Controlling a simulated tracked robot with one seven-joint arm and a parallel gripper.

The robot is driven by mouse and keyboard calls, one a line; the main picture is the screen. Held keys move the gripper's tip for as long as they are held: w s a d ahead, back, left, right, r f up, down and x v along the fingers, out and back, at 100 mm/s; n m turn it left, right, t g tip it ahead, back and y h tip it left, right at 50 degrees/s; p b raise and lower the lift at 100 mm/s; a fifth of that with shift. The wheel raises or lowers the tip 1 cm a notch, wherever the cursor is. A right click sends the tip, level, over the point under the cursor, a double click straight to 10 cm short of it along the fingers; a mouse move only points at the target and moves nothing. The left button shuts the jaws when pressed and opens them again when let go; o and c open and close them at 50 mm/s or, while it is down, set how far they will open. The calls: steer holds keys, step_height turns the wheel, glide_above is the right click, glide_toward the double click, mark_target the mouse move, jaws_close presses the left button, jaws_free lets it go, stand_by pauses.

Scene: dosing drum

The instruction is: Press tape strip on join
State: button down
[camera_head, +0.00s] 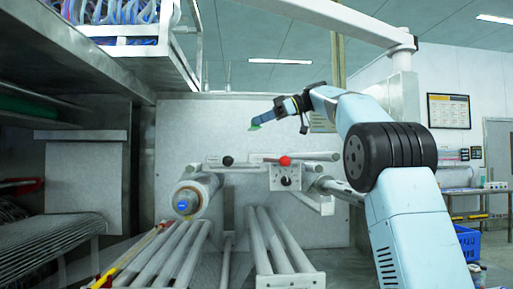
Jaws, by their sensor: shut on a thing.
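My gripper (264,118) is at the end of my light blue arm, in the upper middle of the view, pointing left and slightly down. It is shut on a small green piece (255,125), which looks like the tape strip. The strip is small, and the fingers hide part of it. It shows in front of a large pale panel (205,125), above the rollers; I cannot tell whether it touches the panel. I cannot make out the join.
Below are a wrapped roller with a blue core (184,203), a small lever box with a red knob (285,161), a black knob (228,161) and several pale rails (270,240). A loaded metal shelf (120,30) overhangs at upper left. A blue crate (468,243) stands at right.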

steer(key=w+f, duration=0.1)
steer(key=f, duration=0.1)
steer(key=w+f, duration=0.1)
steer(key=shift+w+a+f, duration=0.25)
steer(key=shift+w+f, duration=0.05)
steer(key=shift+w, duration=0.05)
steer(key=shift+w+a+f, duration=0.1)
steer(key=shift+w+f, duration=0.15)
steer(key=shift+f, duration=0.5)
steer(key=shift+w+f, duration=0.2)
steer(key=shift+f, duration=0.6)
steer(key=shift+w+a+f, duration=0.1)
steer(key=shift+w+f, duration=0.15)
steer(key=shift+f, duration=0.5)
steer(key=shift+f, duration=0.45)
steer(key=shift+f, duration=0.35)
steer(key=c, duration=1.2)
jaws_free()
steer(key=shift+r, duration=0.1)
steer(key=shift+r, duration=0.1)
